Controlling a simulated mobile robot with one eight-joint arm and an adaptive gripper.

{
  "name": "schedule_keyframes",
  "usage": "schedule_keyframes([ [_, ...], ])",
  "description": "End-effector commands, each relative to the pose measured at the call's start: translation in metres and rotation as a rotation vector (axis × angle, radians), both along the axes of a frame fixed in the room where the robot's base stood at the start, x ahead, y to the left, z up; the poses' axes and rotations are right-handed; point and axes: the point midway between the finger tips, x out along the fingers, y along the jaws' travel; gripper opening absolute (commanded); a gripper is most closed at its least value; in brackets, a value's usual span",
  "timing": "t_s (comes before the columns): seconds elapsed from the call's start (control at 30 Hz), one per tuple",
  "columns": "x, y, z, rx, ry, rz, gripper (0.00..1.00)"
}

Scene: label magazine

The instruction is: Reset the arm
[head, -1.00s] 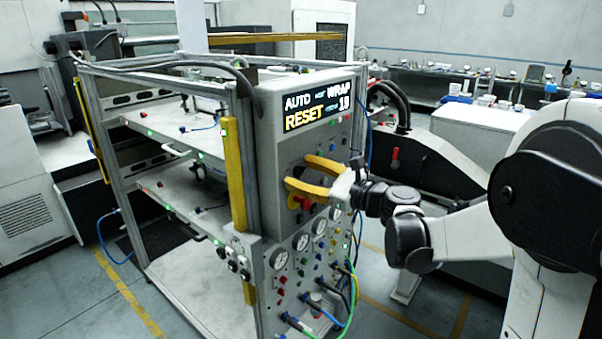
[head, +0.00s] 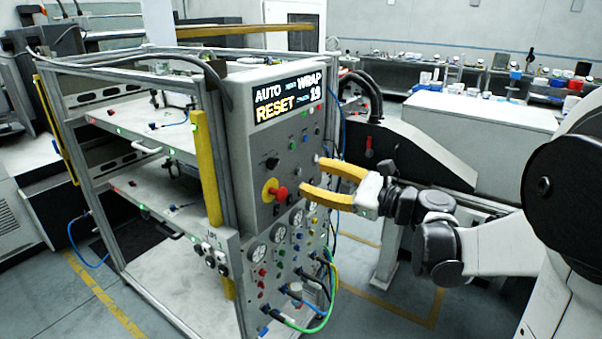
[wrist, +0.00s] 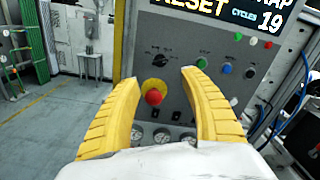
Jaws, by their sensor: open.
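My gripper (head: 310,177) has two yellow fingers, open and empty, in front of the grey control panel (head: 244,145). In the head view the fingertips are just right of the red emergency-stop knob on its yellow base (head: 275,190). In the wrist view the gripper (wrist: 162,75) frames the red knob (wrist: 154,97) between its fingers, nearer the left one, with the knob beyond them. I cannot tell whether the right fingertip touches the panel. The display (head: 288,100) reads AUTO, WRAP, RESET and 19. A green button (wrist: 201,63) is by the right fingertip in the wrist view.
The panel is on a metal frame with shelves (head: 130,128) and a yellow post (head: 207,165). Gauges (head: 257,253) and plugged cables (head: 325,305) are below the knob. A white bench (head: 470,115) is behind to the right. The floor at front left is clear.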

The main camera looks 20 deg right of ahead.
Motion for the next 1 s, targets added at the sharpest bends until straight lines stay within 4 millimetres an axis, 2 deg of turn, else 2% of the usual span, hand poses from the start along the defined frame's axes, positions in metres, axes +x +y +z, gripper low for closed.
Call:
schedule_keyframes([
  [0.5,-0.003,-0.002,0.000,-0.002,0.000,0.001,0.53],
  [0.57,-0.004,0.002,-0.002,-0.022,0.001,0.004,0.53],
  [0.63,-0.008,0.015,-0.008,-0.094,0.005,0.019,0.53],
  [0.77,-0.031,0.059,-0.039,-0.419,0.004,0.094,0.53],
  [0.8,-0.044,0.074,-0.052,-0.563,-0.007,0.136,0.53],
  [0.9,-0.084,0.099,-0.087,-0.956,-0.060,0.273,0.53],
  [1.0,-0.126,0.106,-0.117,-1.344,-0.150,0.443,0.53],
])
